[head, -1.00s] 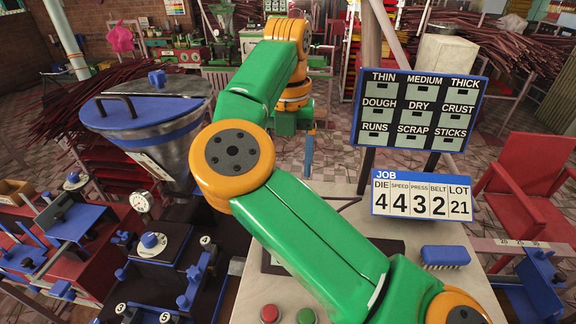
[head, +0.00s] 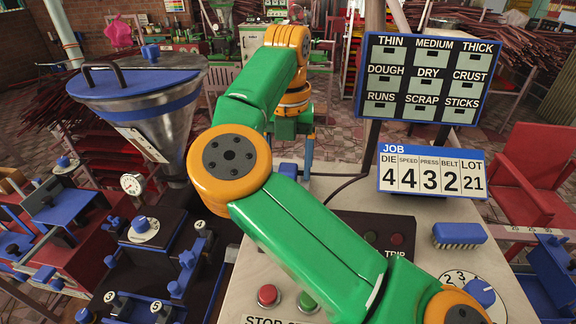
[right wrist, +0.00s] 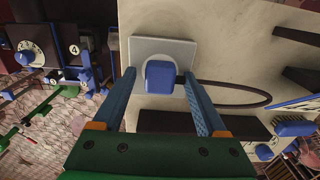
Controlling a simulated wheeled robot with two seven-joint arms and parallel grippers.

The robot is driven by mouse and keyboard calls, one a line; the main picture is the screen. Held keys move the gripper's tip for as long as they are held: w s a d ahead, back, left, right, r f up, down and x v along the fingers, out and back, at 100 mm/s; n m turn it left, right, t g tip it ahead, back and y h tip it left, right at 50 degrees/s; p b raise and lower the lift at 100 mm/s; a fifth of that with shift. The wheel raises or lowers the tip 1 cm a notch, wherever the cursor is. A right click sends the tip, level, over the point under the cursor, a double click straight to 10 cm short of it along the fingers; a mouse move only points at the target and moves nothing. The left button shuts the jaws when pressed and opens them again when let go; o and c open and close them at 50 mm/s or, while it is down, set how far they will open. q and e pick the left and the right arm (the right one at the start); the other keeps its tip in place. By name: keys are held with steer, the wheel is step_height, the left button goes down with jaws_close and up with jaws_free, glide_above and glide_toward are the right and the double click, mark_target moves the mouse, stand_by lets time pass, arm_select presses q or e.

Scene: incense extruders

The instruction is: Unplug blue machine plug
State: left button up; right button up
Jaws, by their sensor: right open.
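The blue plug (right wrist: 160,77) sits on a pale square socket plate (right wrist: 178,48) on the machine's light top in the right wrist view. A dark cable (right wrist: 250,84) loops near its right side. In the head view the plug (head: 288,170) shows as a small blue block beyond my orange and green arm. My right gripper (right wrist: 158,74) is open, with one blue finger on each side of the plug and gaps visible between. In the head view the right gripper (head: 294,150) points down at the plug. My left gripper is in neither view.
The job board (head: 432,172) and the slotted board (head: 424,80) stand right of my arm. A blue brush (head: 459,235), red button (head: 268,296) and blue knob (head: 481,292) are on the light panel. A metal hopper (head: 140,105) with a blue lid stands left.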

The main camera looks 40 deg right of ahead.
mark_target(288, 167)
stand_by(0.7)
jaws_close()
steer(key=shift+r, duration=0.1)
steer(key=shift+r+p, duration=2.8)
steer(key=shift+r, duration=0.15)
